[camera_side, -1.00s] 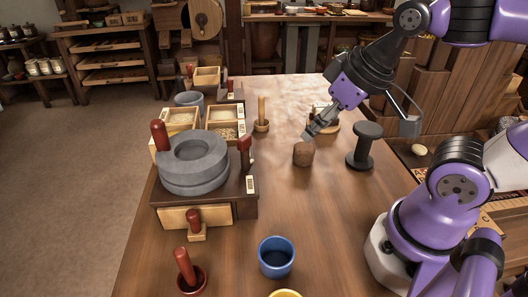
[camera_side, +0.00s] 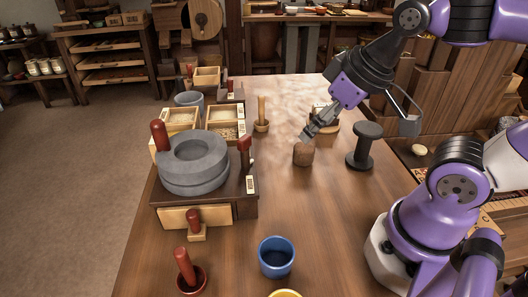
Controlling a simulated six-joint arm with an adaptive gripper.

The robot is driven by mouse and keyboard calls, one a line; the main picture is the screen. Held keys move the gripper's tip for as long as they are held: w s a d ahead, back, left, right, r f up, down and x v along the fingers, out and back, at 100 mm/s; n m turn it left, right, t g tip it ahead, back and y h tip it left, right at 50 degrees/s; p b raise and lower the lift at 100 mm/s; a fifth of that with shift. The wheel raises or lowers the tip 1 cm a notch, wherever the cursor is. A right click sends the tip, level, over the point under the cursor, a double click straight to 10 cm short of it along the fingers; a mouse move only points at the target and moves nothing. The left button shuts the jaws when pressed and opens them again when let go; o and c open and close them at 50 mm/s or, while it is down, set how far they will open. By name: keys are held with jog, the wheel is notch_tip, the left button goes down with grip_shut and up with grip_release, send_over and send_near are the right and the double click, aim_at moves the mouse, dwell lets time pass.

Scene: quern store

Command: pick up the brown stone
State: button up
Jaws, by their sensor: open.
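The brown stone (camera_side: 303,156) is a small, rounded, upright block standing on the wooden table. My gripper (camera_side: 308,136) comes down at a slant from the upper right, with its fingertips at the stone's top edge. It is open and holds nothing. From this side I cannot tell whether the fingertips touch the stone or hang just above or behind it.
A dark spool-shaped stand (camera_side: 366,148) stands close to the right of the stone. A wooden mortar with pestle (camera_side: 262,118) is behind left. The grey quern (camera_side: 193,165) on its box fills the left. A blue cup (camera_side: 276,258) stands in front. Bare table surrounds the stone's front.

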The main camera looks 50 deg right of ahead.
dwell(0.4)
jog(key=n+g, duration=0.6)
jog(key=n, duration=0.1)
send_over(300, 145)
jog(key=f, duration=0.6)
jog(key=shift+w+a+f, duration=0.15)
jog(key=shift+w+f, duration=0.05)
jog(key=shift+w, duration=0.1)
notch_tip(300, 145, down, 5)
jog(key=shift+r, duration=0.1)
jog(key=f, duration=0.5)
jog(key=shift+s+f, duration=0.3)
jog(key=shift+s, duration=0.05)
jog(key=c, duration=1.5)
